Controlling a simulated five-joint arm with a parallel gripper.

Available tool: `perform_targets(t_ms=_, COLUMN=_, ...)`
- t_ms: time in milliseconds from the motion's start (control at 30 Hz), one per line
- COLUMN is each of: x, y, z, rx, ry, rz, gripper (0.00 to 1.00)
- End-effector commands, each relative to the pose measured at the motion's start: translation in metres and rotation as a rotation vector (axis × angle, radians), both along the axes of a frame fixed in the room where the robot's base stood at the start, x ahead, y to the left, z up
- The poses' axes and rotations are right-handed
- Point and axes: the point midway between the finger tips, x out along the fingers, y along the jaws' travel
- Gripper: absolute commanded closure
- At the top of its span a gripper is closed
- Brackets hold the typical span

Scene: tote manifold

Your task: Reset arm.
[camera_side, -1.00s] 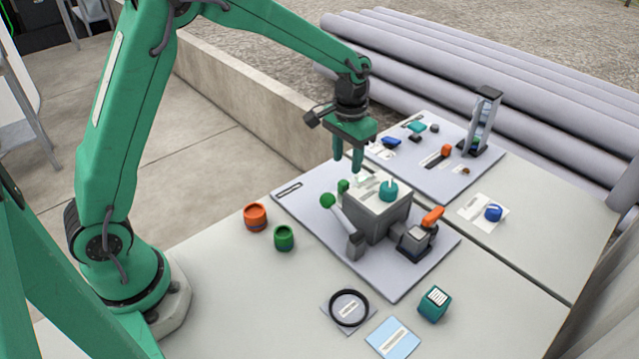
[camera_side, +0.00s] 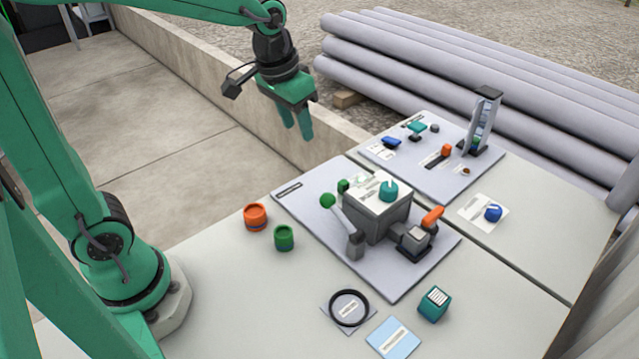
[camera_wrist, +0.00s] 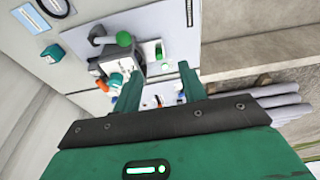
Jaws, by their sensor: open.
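My gripper (camera_side: 296,122) is open and empty, with its green fingers pointing down in the side view. It hangs in the air above and behind the back left of the table, clear of everything. In the wrist view my gripper (camera_wrist: 160,90) shows two green fingers apart with nothing between them. The grey manifold box (camera_side: 379,212) stands on its plate (camera_side: 310,212), with a teal knob (camera_side: 388,191) on top, a green-balled lever (camera_side: 328,200) at left and an orange-handled valve (camera_side: 432,217) at right.
An orange jar (camera_side: 255,217) and a green jar (camera_side: 284,237) stand left of the plate. A black ring (camera_side: 333,311), a blue card (camera_side: 393,338) and a teal block (camera_side: 434,304) lie in front. A back panel (camera_side: 398,170) carries small parts and a tower (camera_side: 483,122). A low wall (camera_side: 215,85) runs behind.

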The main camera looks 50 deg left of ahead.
Motion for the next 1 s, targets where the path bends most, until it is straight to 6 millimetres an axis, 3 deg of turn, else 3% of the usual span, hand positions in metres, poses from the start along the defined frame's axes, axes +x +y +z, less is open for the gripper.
perform_targets(t_ms=300, x=-0.055, y=0.008, z=0.022, rx=0.001, ry=-0.099, rz=0.0, gripper=0.58)
perform_targets(t_ms=600, x=-0.103, y=0.013, z=0.026, rx=0.005, ry=-0.186, rz=0.003, gripper=0.58)
perform_targets(t_ms=800, x=-0.126, y=0.015, z=0.023, rx=0.008, ry=-0.233, rz=0.002, gripper=0.58)
perform_targets(t_ms=1000, x=-0.136, y=0.016, z=0.02, rx=0.01, ry=-0.252, rz=0.003, gripper=0.58)
